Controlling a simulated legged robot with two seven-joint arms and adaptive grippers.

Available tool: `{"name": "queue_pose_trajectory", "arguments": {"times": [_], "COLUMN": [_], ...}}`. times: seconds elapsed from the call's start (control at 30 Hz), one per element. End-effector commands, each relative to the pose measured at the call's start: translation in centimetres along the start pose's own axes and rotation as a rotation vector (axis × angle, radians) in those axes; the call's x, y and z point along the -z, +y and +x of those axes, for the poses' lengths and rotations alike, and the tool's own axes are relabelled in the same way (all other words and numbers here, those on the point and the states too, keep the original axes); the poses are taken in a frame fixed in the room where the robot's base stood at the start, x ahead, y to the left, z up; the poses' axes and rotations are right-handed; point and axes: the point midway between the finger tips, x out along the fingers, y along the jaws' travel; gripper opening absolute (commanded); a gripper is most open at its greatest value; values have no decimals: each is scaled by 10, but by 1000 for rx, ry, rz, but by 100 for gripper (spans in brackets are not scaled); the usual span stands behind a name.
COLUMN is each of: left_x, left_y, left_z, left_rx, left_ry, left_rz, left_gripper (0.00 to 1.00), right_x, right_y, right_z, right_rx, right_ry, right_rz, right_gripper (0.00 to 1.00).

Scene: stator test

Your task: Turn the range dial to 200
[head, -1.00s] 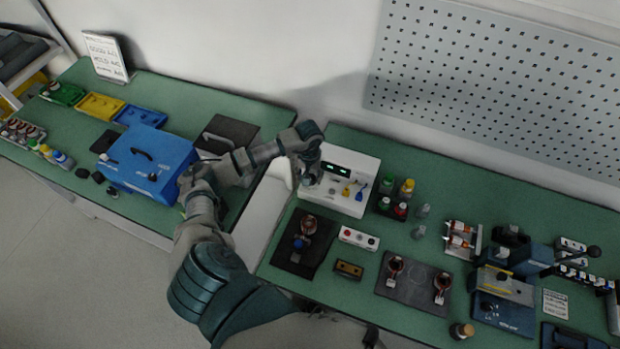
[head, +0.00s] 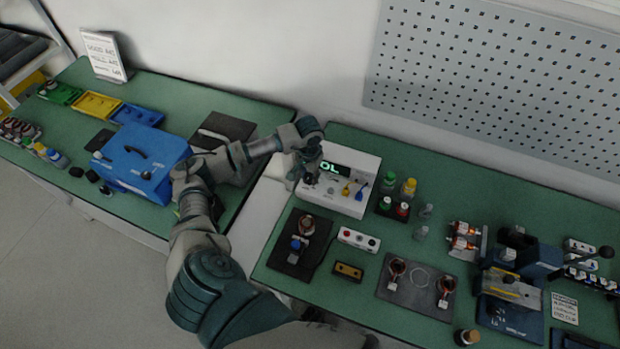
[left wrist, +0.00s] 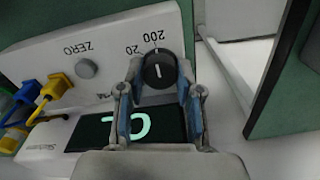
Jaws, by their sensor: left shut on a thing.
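The white test meter (head: 350,200) stands at the back left of the right green table. Its lit display (head: 335,168) reads OL in the head view, and part of the display (left wrist: 125,130) shows upside down in the left wrist view. The black range dial (left wrist: 158,70) has a white mark lying roughly in line with the printed 200; the 20 is beside it. My left gripper (head: 308,176) is at the meter's left side. In the left wrist view my left gripper (left wrist: 160,88) has its fingers on both sides of the dial, shut on it. My right gripper is not in view.
Yellow and blue plugs (left wrist: 50,90) sit in the meter's front, beside the ZERO button (left wrist: 87,68). Bottles (head: 405,190) stand just right of the meter. A dark mat with a stator (head: 303,228) and a small button box (head: 358,239) lie in front.

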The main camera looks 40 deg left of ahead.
Motion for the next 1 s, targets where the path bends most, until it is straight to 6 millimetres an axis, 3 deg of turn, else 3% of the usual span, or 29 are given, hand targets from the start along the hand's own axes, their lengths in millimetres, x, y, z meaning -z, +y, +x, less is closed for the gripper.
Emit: {"name": "queue_pose_trajectory", "arguments": {"times": [0.03,0.1,0.13,0.47,0.83,1.0], "left_x": [-2,-2,-2,-1,0,-1], "left_y": [1,1,1,0,1,1], "left_z": [2,2,2,-2,-56,-61], "left_rx": [-1,-2,-2,0,0,0], "left_ry": [-6,-7,-6,-2,2,-1], "left_rz": [2,1,1,-1,-2,-2], "left_gripper": [37,55,56,56,56,56], "right_x": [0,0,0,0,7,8], "right_y": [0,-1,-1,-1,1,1], "right_z": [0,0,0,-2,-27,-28], "right_rx": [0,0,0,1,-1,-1], "right_ry": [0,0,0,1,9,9], "right_rz": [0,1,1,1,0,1], "right_gripper": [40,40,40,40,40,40]}}
